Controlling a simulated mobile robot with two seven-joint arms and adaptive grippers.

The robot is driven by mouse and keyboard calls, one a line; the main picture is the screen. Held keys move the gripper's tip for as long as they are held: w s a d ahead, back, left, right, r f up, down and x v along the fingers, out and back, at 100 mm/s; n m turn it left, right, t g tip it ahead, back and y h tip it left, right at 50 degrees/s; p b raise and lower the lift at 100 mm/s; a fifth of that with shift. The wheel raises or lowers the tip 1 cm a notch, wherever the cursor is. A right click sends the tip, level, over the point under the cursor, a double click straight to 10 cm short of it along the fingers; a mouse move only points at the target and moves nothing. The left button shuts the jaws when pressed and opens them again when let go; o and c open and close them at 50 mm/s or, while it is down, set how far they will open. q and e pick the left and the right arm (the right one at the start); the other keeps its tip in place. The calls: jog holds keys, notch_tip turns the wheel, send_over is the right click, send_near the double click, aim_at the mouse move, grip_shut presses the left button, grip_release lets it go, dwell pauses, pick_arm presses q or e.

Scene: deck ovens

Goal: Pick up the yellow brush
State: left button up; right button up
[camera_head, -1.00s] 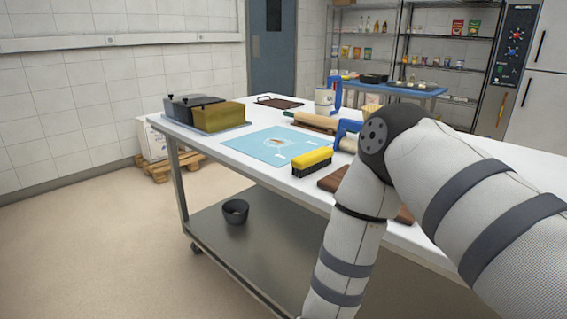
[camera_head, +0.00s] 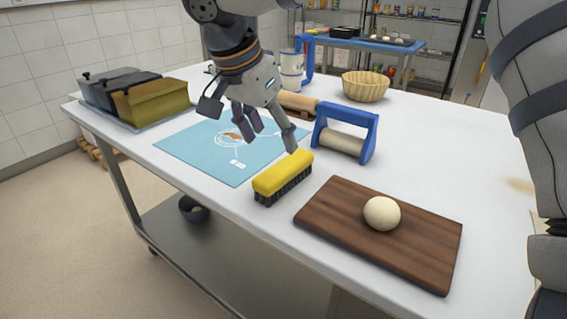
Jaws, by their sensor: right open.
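The yellow brush (camera_head: 283,173), a yellow block with dark bristles below, lies on the white table (camera_head: 440,140) near its front edge. It stands between the blue mat and the wooden board. My right gripper (camera_head: 270,143) is open and empty, fingers pointing down, just behind and above the brush over the corner of the mat. Its right finger is close to the brush's far end in the picture; I cannot tell whether they touch. My left gripper is not in view.
The wooden board (camera_head: 350,232) with a dough ball (camera_head: 381,213) lies right of the brush. A blue-framed roller (camera_head: 345,133) stands close behind it. The blue mat (camera_head: 200,150), loaf tins (camera_head: 150,103), rolling pin (camera_head: 298,104) and basket (camera_head: 365,87) are also on the table.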

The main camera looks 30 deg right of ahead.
aim_at(284, 165)
jog(key=x, duration=1)
jog(key=shift+d, duration=0.15)
jog(key=c, duration=1.3)
